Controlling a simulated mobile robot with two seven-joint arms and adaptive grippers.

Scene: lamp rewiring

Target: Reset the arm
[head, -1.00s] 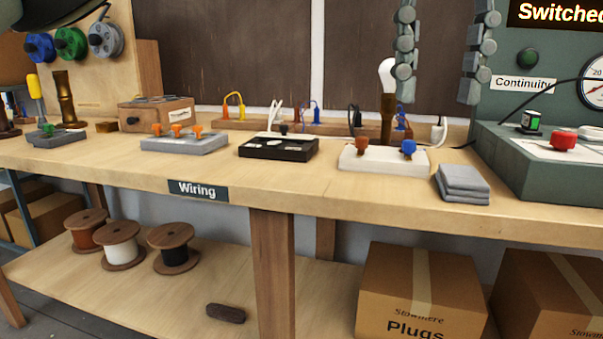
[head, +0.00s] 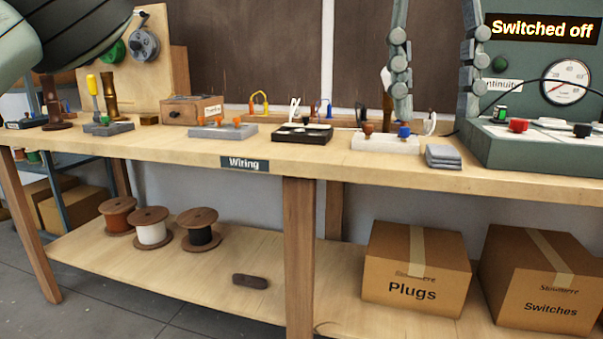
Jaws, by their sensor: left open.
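My left gripper (head: 434,115) hangs in from the top edge of the head view, right of the middle. Its two grey jointed fingers are wide apart, with nothing between them. The fingertips show in front of the back of the bench, above the white block (head: 386,145) and the grey stacked pads (head: 443,156). The left finger covers part of the lamp with the white bulb behind it. A large grey link of mine fills the top left corner. My right gripper is not in view.
The wooden bench (head: 330,168) carries a black tray (head: 303,134), a grey block (head: 223,131) and a wooden box (head: 192,111). A green test panel (head: 530,155) stands at the right under a "Switched off" sign (head: 543,29). Spools and cartons (head: 416,270) sit on the lower shelf.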

